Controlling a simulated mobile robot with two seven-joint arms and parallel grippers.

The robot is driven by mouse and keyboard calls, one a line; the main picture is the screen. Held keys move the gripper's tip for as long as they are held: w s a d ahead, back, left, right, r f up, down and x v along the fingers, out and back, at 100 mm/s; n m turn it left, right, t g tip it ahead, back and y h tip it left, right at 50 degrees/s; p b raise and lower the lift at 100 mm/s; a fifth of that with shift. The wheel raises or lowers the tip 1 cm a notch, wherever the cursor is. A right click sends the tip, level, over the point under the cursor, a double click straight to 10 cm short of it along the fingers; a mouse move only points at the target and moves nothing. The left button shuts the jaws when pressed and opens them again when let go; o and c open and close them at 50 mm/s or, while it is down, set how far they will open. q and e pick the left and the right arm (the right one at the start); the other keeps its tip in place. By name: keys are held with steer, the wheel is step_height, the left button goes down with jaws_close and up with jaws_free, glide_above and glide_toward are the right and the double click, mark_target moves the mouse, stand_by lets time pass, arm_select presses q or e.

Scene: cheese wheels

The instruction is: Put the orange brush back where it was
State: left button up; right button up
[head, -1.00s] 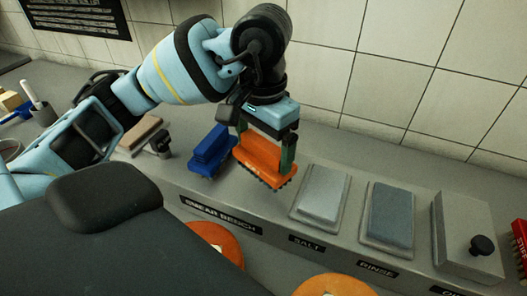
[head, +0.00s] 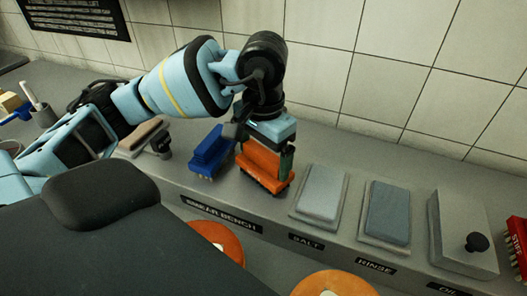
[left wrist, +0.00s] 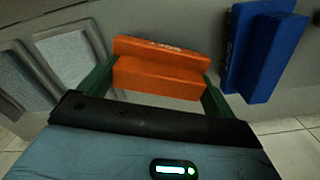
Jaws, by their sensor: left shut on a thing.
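The orange brush (head: 265,163) is in the head view at the middle of the grey bench, between a blue brush and the SALT tray. Its bristles are low, at or close to the bench top; I cannot tell if they touch. My left gripper (head: 268,154) is shut on it from above, a green finger at each end. In the left wrist view the orange brush (left wrist: 160,75) sits between the fingers (left wrist: 158,85). My right gripper is not in view.
The blue brush (head: 211,151) stands close on the left. The SALT tray (head: 320,194), RINSE tray (head: 389,212) and a lidded OIL box (head: 460,235) stand to the right. A red brush (head: 520,240) is at the right edge. Orange wheels (head: 333,284) lie below the bench front.

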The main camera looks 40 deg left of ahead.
mark_target(263, 153)
arm_select(q)
steer(key=o, duration=0.7)
steer(key=shift+f, duration=0.15)
steer(key=shift+o, duration=0.2)
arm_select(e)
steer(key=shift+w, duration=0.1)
arm_select(q)
steer(key=shift+r, duration=0.4)
step_height(263, 153, up, 12)
steer(key=p, duration=0.1)
steer(key=shift+f, duration=0.15)
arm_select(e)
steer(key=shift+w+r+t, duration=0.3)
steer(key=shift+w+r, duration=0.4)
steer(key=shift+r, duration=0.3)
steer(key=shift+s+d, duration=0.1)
arm_select(q)
steer(key=shift+f, duration=0.1)
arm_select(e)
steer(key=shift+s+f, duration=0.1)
